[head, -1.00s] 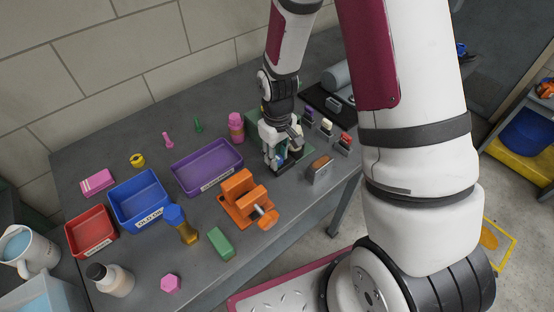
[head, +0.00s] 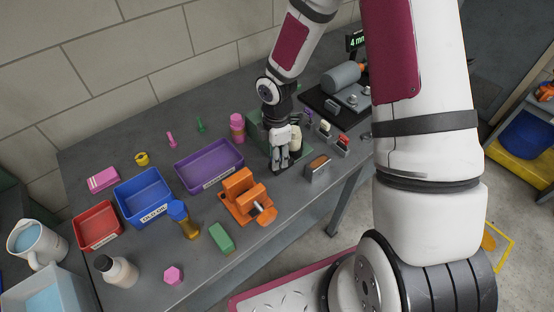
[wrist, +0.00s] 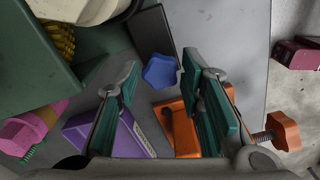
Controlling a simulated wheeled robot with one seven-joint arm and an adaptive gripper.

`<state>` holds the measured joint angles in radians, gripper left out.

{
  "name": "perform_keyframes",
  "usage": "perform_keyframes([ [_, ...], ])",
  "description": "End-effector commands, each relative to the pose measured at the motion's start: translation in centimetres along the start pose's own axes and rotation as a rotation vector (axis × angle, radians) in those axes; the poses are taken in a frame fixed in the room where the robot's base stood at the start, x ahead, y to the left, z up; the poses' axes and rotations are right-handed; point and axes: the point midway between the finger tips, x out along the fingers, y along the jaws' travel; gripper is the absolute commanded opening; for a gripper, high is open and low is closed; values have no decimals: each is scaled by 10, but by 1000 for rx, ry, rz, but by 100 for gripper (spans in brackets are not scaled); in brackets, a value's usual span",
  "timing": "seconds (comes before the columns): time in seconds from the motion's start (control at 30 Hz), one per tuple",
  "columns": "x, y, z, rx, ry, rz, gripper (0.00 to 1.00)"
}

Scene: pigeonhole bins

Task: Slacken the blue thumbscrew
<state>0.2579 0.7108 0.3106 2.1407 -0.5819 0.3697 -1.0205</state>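The blue thumbscrew (wrist: 160,72) shows in the wrist view as a lobed blue knob beside a dark plate (wrist: 156,37). It lies ahead of my gripper (wrist: 160,88), in the gap between the two teal-padded fingers. The fingers are apart, with no visible contact on the knob.
A purple tray (head: 190,178) and an orange vise (head: 232,203) stand left of my gripper. Blue (head: 127,202) and red (head: 88,236) bins stand farther left.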

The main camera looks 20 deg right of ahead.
Motion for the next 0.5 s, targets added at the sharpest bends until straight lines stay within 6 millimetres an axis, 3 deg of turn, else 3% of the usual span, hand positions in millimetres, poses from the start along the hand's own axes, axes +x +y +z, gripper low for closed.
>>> perform_keyframes([
  [0.3, -1, 0, 0, 5, -1, 0, 42],
  [0.5, -20, -1, 0, 7, -1, 1, 42],
])
